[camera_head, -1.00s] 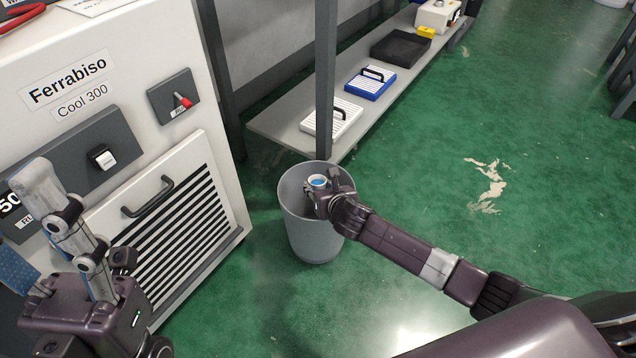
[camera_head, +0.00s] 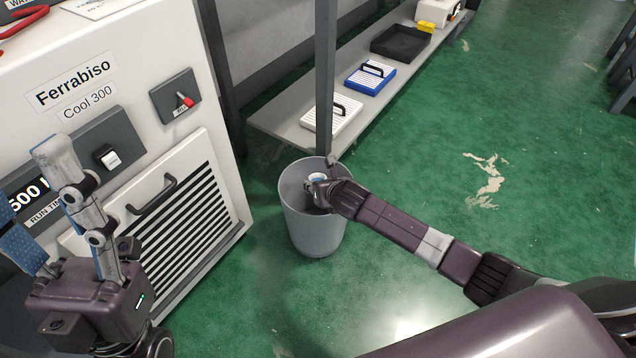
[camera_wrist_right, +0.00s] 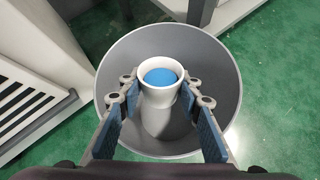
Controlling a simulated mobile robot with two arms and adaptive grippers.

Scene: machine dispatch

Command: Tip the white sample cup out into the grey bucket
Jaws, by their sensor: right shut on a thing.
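The white sample cup (camera_wrist_right: 146,98) is between the fingers of my right gripper (camera_wrist_right: 161,97), with a blue content (camera_wrist_right: 160,77) visible inside it. In the head view the cup (camera_head: 317,176) is small and partly hidden by my right gripper (camera_head: 320,186); it looks somewhat tilted, by how much I cannot tell. The grey bucket (camera_head: 313,235) stands on the floor, and the cup is over its open mouth. The bucket's rim also surrounds the cup in the right wrist view (camera_wrist_right: 232,85). My left gripper (camera_head: 38,190) is raised, open and empty at the lower left.
A white machine (camera_head: 150,60) with a vent grille and handle stands left of the bucket. A low grey shelf (camera_head: 285,125) with a post (camera_head: 325,80) is behind it, carrying a white case (camera_head: 335,115), a blue case (camera_head: 370,78) and a black tray (camera_head: 400,45).

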